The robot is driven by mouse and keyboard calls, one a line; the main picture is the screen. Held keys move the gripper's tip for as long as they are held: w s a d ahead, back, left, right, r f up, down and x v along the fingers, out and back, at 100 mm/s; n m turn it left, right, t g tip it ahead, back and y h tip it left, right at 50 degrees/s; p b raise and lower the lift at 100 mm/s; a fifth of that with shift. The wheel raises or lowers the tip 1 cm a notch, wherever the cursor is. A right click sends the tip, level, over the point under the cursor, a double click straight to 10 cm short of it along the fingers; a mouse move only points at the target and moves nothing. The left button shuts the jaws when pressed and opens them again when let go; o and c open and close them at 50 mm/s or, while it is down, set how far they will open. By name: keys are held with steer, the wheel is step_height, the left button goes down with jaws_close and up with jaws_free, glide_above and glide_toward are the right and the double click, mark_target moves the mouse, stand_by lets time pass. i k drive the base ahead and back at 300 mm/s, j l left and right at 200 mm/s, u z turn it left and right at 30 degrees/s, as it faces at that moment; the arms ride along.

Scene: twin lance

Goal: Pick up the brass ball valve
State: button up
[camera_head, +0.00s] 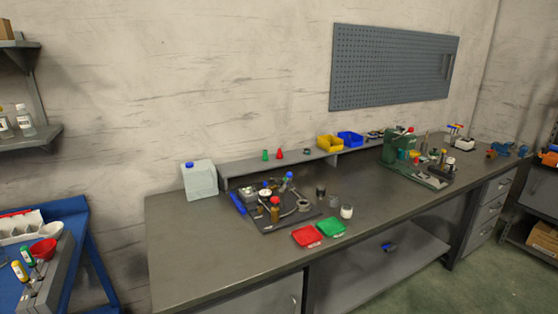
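I cannot pick out the brass ball valve for certain at this size. A brownish-gold upright piece (275,210) stands on the dark mat (268,229) on the left part of the workbench (205,258). Behind it on the mat is a small grey piece with a blue top (289,178). A small brown piece (491,153) sits beside blue pieces (503,149) at the bench's far right end. My gripper is not in view.
A red tray (307,236) and a green tray (332,227) lie in front of the mat. A pale canister (200,180) stands at back left, and a green machine (395,146) stands at the right. The bench's front left is clear.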

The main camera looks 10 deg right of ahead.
mark_target(493, 155)
steer(key=i+z, duration=0.45)
steer(key=i+j+z, duration=0.15)
steer(key=i+z, duration=0.3)
steer(key=i, duration=0.2)
steer(key=i+l+z, duration=0.2)
steer(key=i, duration=0.3)
steer(key=i+l+z, duration=0.2)
steer(key=i, duration=0.3)
steer(key=i+l+u, duration=0.1)
steer(key=l, duration=0.25)
steer(key=i+l+u, duration=0.1)
steer(key=i+l, duration=0.2)
steer(key=i+l+u, duration=0.1)
steer(key=l, duration=0.3)
steer(key=i+l+u, duration=0.1)
steer(key=i+l, duration=0.2)
steer(key=i+l+u, duration=0.1)
steer(key=l, duration=0.35)
steer(key=i, duration=0.05)
